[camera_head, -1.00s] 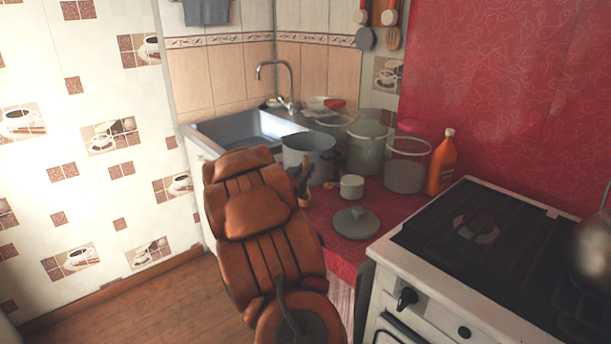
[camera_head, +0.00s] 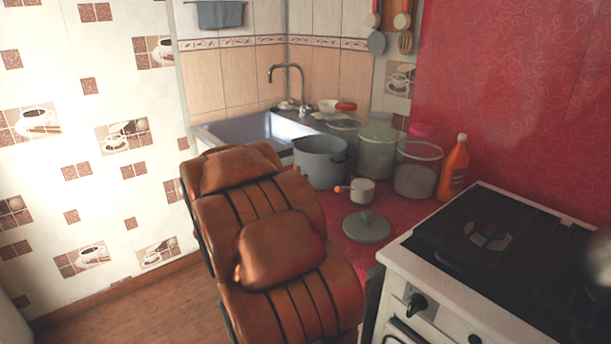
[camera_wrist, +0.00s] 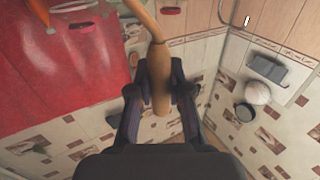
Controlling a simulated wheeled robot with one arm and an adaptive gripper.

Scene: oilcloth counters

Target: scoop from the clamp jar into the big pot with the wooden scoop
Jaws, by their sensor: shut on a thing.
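The big pot (camera_head: 320,163) is grey, open and upright on the red counter in front of the sink. Clear glass jars stand to its right. The front jar (camera_head: 417,173) has pale grey contents in its lower part, and a greenish jar (camera_head: 377,151) stands behind it; I cannot tell which is the clamp jar. In the wrist view my gripper (camera_wrist: 160,88) is shut on the light-brown wooden scoop (camera_wrist: 161,62), around its handle. The handle runs up out of the top of the view, so the scoop's bowl is not seen. My arm hides the gripper in the head view.
A small white pan (camera_head: 363,191) with a wooden handle and a grey lid (camera_head: 366,227) lie in front of the jars. An orange bottle (camera_head: 453,170) stands by the stove (camera_head: 480,250). The sink (camera_head: 250,130) is behind left. Utensils hang on the wall.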

